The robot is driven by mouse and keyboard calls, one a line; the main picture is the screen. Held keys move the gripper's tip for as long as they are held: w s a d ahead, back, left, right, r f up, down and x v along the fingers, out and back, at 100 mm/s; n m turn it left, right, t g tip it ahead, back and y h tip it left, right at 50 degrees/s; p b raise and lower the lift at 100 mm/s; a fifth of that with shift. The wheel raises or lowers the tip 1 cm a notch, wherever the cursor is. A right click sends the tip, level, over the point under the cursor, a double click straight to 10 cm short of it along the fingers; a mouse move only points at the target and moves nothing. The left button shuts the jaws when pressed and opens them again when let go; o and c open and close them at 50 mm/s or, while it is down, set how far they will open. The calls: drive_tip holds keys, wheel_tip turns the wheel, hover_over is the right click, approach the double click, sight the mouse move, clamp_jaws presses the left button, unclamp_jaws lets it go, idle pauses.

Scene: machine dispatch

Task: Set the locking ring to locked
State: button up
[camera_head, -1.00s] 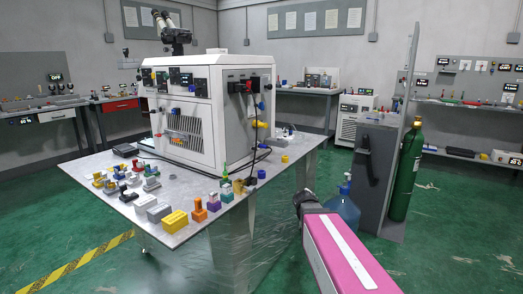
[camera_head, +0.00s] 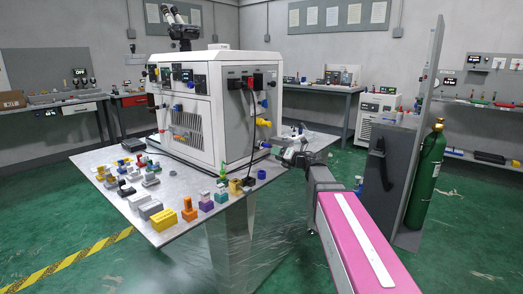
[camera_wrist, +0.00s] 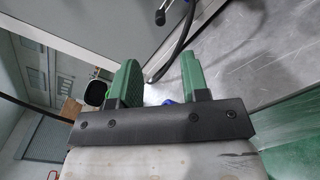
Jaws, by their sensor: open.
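I cannot tell for certain which part is the locking ring. On the right face of the white machine (camera_head: 202,112) are a blue fitting (camera_head: 264,103) and a yellow fitting (camera_head: 264,122), with a cable hanging beside them. In the wrist view my gripper (camera_wrist: 160,62) has two green fingers spread apart with nothing held. A small blue thing (camera_wrist: 168,102) shows low between the fingers, and a black cable (camera_wrist: 178,40) passes beyond them.
Several coloured blocks and connectors, including a yellow block (camera_head: 164,219), stand on the table (camera_head: 185,188) in front of the machine. A grey partition (camera_head: 392,170) and a green gas cylinder (camera_head: 426,175) stand to the right. Green floor is open to the left.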

drive_tip(key=x, duration=1)
drive_tip(key=shift+w+a, duration=0.1)
drive_tip(key=shift+w, duration=0.05)
clamp_jaws()
